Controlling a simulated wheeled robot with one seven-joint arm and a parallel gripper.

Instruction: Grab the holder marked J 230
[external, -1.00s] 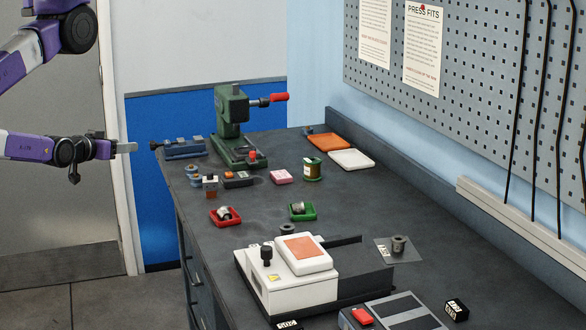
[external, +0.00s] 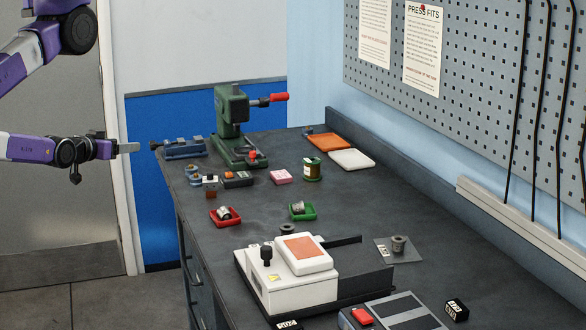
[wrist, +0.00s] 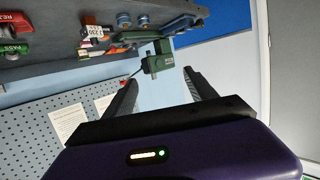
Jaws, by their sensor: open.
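A small block-shaped holder with a white top and brownish sides (external: 210,185) stands near the left edge of the bench. In the wrist view a pale block with a label that seems to read J 230 (wrist: 95,31) shows at the upper left. I take these as the same holder, but the external view is too small to read its mark. My gripper (external: 134,147) is open and empty, in the air left of the bench and well apart from the holder. Its two separated fingers also show in the wrist view (wrist: 160,76).
A green press (external: 232,125) and a blue vise (external: 183,148) stand behind the holder. Blue parts and a dark box (external: 238,180) sit close beside it. A red tray (external: 225,223) and a green tray (external: 302,218) are nearer the camera. The air between gripper and bench looks clear.

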